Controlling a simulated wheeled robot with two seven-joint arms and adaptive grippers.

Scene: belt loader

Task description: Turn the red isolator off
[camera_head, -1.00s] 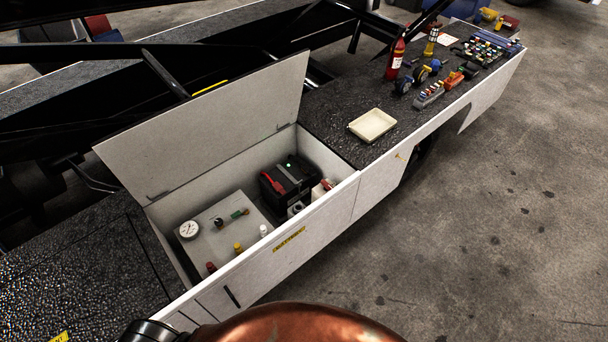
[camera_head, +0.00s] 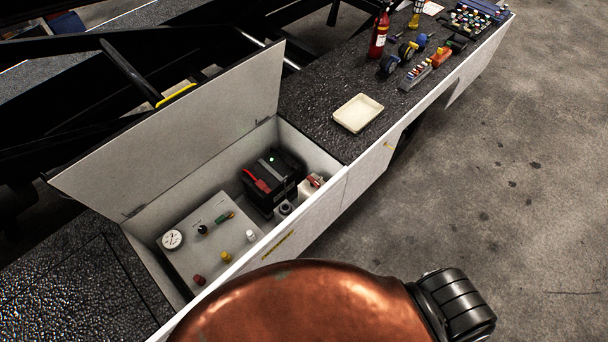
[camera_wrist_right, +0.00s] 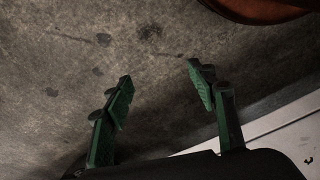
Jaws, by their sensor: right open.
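In the head view, a small red lever (camera_head: 315,180) sits on a white block (camera_head: 308,190) in the right end of the open compartment; I take it for the red isolator, but it is too small to read its position. Beside it is a black battery-like box (camera_head: 285,172) with a red part (camera_head: 256,180) on its left side. In the right wrist view, my right gripper (camera_wrist_right: 160,84) has its green fingers apart, with nothing between them, over the concrete floor. It is away from the red lever. My left gripper is in neither view.
The compartment lid (camera_head: 185,125) stands raised behind. A panel (camera_head: 205,245) with a gauge (camera_head: 172,239) and several coloured knobs fills the left of the compartment. A cream tray (camera_head: 358,113) and a red extinguisher (camera_head: 379,36) stand on the dark deck. Open floor lies right.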

